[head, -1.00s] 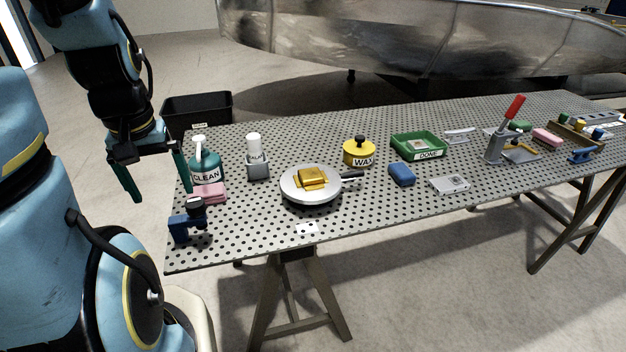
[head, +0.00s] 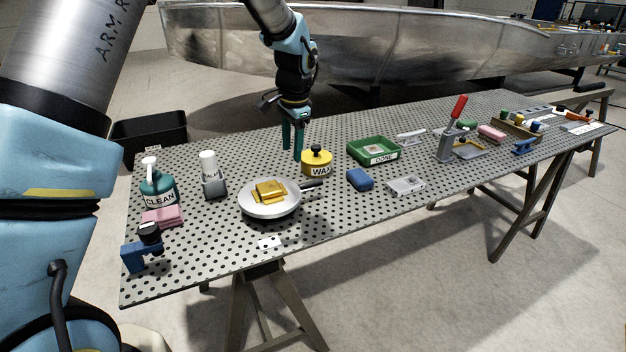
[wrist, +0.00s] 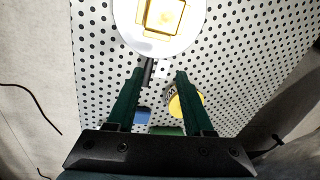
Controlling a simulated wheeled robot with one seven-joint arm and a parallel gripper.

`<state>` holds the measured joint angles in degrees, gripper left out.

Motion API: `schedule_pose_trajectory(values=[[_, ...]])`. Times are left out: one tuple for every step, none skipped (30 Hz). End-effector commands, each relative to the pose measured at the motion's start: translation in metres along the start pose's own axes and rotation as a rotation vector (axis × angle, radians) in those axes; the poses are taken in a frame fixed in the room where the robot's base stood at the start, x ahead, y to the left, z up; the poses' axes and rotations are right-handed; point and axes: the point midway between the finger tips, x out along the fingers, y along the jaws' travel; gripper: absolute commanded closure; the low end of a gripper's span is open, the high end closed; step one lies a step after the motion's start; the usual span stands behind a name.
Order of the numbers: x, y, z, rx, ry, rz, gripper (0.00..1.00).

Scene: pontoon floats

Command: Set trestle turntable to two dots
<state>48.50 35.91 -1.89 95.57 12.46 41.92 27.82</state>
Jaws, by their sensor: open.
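The turntable (head: 256,207) is a round pale disc on the perforated trestle table, with a gold block (head: 270,190) on top. A dark handle (head: 311,187) sticks out from its right side. A small white label (head: 269,243) lies on the table in front of it; its marks are too small to read. In the wrist view the disc (wrist: 126,24) and gold block (wrist: 163,14) are at the top edge, and the dark handle (wrist: 148,72) points down between the fingers. My gripper (head: 293,155) is open and empty, pointing down above the table behind the turntable, near the wax tin.
The yellow wax tin (head: 317,168) stands close to my gripper. A blue block (head: 360,180), a green DONE tray (head: 390,149) and a grey box (head: 406,185) lie to the right. The CLEAN bottle (head: 158,190), white-topped bottle (head: 212,178) and pink sponge (head: 163,217) stand left.

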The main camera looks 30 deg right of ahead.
Motion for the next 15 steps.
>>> schedule_pose_trajectory(values=[[0.004, 0.010, -0.023, 0.063, 0.002, -0.006, 0.48], [0.006, 0.015, -0.033, 0.095, 0.003, -0.009, 0.48], [0.006, 0.020, -0.043, 0.126, 0.003, -0.012, 0.48], [0.007, 0.023, -0.049, 0.145, 0.004, -0.014, 0.48], [0.008, 0.025, -0.053, 0.158, 0.004, -0.015, 0.48], [0.009, 0.026, -0.057, 0.170, 0.004, -0.017, 0.48], [0.010, 0.027, -0.058, 0.175, 0.004, -0.017, 0.48], [0.011, 0.028, -0.059, 0.177, 0.004, -0.017, 0.48], [0.015, 0.028, -0.059, 0.178, 0.003, -0.017, 0.48], [0.018, 0.028, -0.059, 0.178, 0.003, -0.017, 0.48], [0.021, 0.027, -0.059, 0.177, 0.003, -0.016, 0.48], [0.027, 0.027, -0.058, 0.177, 0.002, -0.016, 0.48], [0.032, 0.027, -0.058, 0.177, 0.002, -0.015, 0.48], [0.037, 0.027, -0.058, 0.177, 0.002, -0.015, 0.48], [0.045, 0.027, -0.058, 0.176, 0.001, -0.015, 0.48]])
